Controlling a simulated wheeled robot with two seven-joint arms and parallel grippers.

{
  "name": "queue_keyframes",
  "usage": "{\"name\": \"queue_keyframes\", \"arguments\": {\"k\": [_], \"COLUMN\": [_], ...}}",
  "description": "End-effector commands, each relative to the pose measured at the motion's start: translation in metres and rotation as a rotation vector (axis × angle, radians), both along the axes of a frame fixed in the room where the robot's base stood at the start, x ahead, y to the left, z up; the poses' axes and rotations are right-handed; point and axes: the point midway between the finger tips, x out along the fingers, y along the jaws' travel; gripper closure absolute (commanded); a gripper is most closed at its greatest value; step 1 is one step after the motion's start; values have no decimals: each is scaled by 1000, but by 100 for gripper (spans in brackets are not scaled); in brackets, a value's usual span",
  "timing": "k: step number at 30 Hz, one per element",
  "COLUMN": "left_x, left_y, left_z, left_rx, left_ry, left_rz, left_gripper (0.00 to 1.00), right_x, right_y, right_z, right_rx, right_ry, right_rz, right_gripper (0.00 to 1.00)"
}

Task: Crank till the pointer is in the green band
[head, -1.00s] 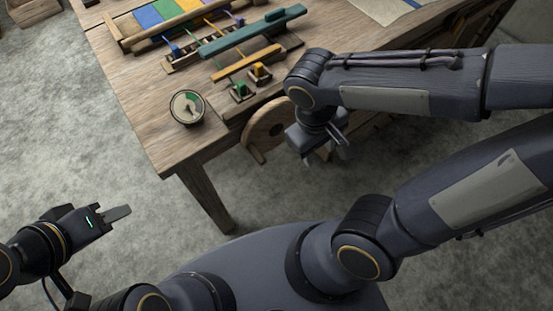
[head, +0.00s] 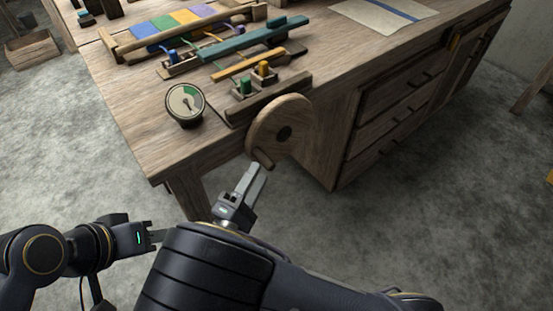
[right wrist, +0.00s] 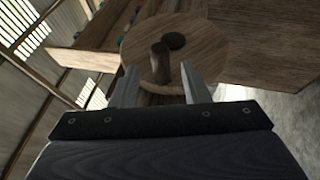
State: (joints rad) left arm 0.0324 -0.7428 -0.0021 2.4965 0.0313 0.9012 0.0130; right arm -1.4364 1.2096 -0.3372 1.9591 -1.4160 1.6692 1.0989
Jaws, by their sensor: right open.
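The wooden crank wheel (head: 296,118) stands upright at the table's front corner. Its handle peg (head: 263,159) sticks out at the wheel's lower edge. My right gripper (head: 254,169) is open, its fingertips close to the peg. In the right wrist view the peg (right wrist: 160,62) appears between the two spread fingers (right wrist: 157,72), with the wheel (right wrist: 206,45) behind; whether they touch it I cannot tell. The round gauge (head: 186,101) has a green band at the upper right of its dial; its pointer is too small to read surely. My left gripper (head: 152,236) is empty at lower left.
The table (head: 140,125) carries loom parts: a teal bar (head: 255,38), an orange bar (head: 247,66), and green and orange pegs beside the wheel. A pale sheet (head: 385,14) lies at the back. Drawers (head: 390,120) are right of the wheel. The floor in front is open.

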Motion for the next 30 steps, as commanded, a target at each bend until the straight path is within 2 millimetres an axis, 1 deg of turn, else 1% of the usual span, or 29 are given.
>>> {"name": "queue_keyframes", "arguments": {"k": [6, 12, 16, 23, 26, 30], "left_x": [0, 0, 0, 0, 0, 0], "left_y": [0, 0, 0, 0, 0, 0], "left_z": [-2, -3, -3, -3, -3, -3], "left_rx": [0, 0, 0, 0, 0, 0], "left_ry": [0, 0, 0, 0, 0, 0], "left_rz": [0, 0, 0, 0, 0, 0], "left_gripper": [64, 64, 64, 64, 64, 64], "right_x": [30, 51, 56, 57, 57, 57], "right_y": [-20, -32, -35, -36, -36, -36], "right_z": [8, 15, 16, 16, 16, 16], "right_rx": [3, 2, 1, 1, 1, 1], "right_ry": [5, 5, 6, 7, 7, 7], "right_rz": [-8, -8, -5, -6, -6, -6], "right_gripper": [58, 58, 58, 58, 68, 87]}}
